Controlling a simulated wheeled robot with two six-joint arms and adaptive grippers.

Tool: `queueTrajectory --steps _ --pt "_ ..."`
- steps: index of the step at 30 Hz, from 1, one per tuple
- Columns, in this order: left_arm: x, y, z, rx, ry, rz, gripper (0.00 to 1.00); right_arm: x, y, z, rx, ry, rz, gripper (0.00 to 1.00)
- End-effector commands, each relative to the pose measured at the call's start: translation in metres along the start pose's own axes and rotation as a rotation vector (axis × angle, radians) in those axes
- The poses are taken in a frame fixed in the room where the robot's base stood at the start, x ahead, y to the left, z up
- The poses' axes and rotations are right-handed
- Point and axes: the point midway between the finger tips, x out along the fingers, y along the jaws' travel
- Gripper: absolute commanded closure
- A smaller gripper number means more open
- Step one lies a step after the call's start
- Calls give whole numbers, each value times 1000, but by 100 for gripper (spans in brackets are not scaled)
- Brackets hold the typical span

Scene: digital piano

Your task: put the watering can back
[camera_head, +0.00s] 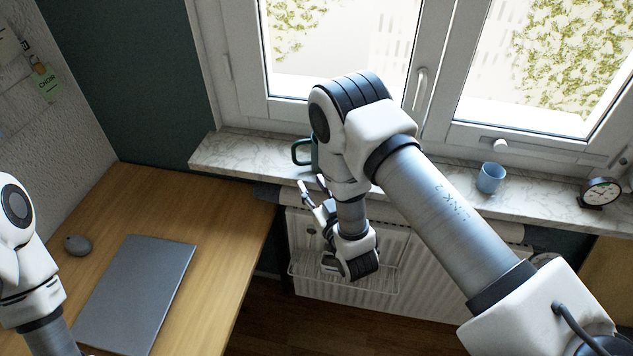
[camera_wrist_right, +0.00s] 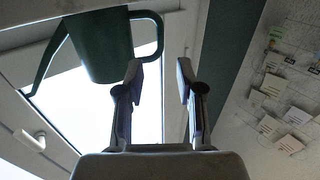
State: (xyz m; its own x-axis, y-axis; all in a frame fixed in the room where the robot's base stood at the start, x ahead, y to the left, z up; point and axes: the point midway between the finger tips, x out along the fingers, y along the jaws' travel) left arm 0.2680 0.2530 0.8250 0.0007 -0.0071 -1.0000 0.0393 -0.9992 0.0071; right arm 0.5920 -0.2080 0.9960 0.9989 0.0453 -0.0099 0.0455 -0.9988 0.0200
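The dark green watering can (camera_wrist_right: 100,45) shows in the right wrist view, with its spout to the left and its loop handle to the right. In the head view only its handle (camera_head: 300,153) and a sliver of its body show at the windowsill (camera_head: 235,158); my right arm hides the rest. My right gripper (camera_head: 312,184) is in front of the sill, below the handle. In the wrist view its two fingers (camera_wrist_right: 160,72) are apart with nothing between them, and the handle appears just beyond the left fingertip. My left gripper is out of view.
A blue cup (camera_head: 490,178) and a black clock (camera_head: 600,192) stand on the sill to the right. A radiator (camera_head: 430,270) with a wire rack (camera_head: 375,288) is below the sill. The desk (camera_head: 215,262) at left holds a closed laptop (camera_head: 135,295) and a grey mouse (camera_head: 78,245).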

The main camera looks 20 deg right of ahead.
Motion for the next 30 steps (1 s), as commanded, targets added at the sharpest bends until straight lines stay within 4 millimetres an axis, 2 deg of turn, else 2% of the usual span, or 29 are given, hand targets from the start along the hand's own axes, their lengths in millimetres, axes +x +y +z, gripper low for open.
queueTrajectory --steps 7,8,10,11,13,14,15,17,18,21,24,30 --pt "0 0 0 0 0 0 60 -6 1 5 0 -22 2 63" --pt "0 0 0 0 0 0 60 -9 3 11 1 -53 4 63" --pt "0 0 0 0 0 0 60 -25 9 40 3 -199 15 63" --pt "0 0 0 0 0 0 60 -37 13 58 5 -293 22 63" --pt "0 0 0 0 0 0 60 -81 22 104 14 -562 39 63" --pt "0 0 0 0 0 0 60 -106 26 123 20 -689 45 63" --pt "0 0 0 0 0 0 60 -142 28 144 30 -855 50 63" --pt "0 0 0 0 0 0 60 -199 30 165 47 -1087 54 63" --pt "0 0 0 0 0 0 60 -234 30 173 58 -1222 55 63" --pt "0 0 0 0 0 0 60 -298 28 176 80 -1461 50 63" --pt "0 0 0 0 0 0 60 -324 26 174 89 -1558 45 63" --pt "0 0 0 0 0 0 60 -325 26 174 88 -1564 44 63"
